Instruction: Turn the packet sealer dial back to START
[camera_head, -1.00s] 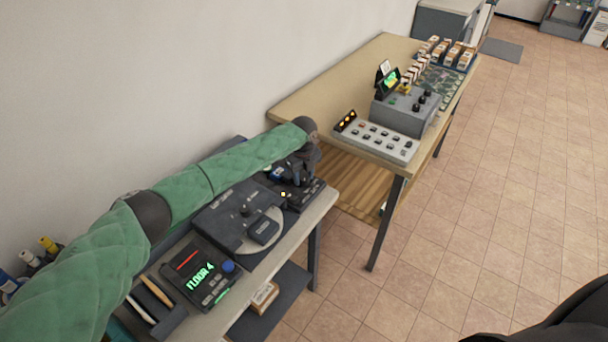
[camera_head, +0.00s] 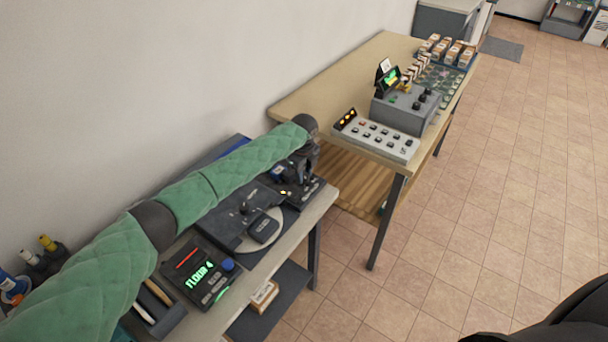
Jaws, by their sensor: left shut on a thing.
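My left gripper (camera_head: 288,188) points down at a dark device (camera_head: 312,192) at the far right end of the near bench. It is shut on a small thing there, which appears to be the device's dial. The fingers and wrist cover most of the dial, so its markings and START cannot be read. A small pale and reddish spot shows at the fingertips.
The near bench (camera_head: 318,212) also holds a dark plate with a round disc (camera_head: 240,238) and a panel reading "FLOOR 4" (camera_head: 204,273). A second table (camera_head: 330,85) behind carries a grey control box (camera_head: 405,110) and a button panel (camera_head: 376,137). Tiled floor lies clear at right.

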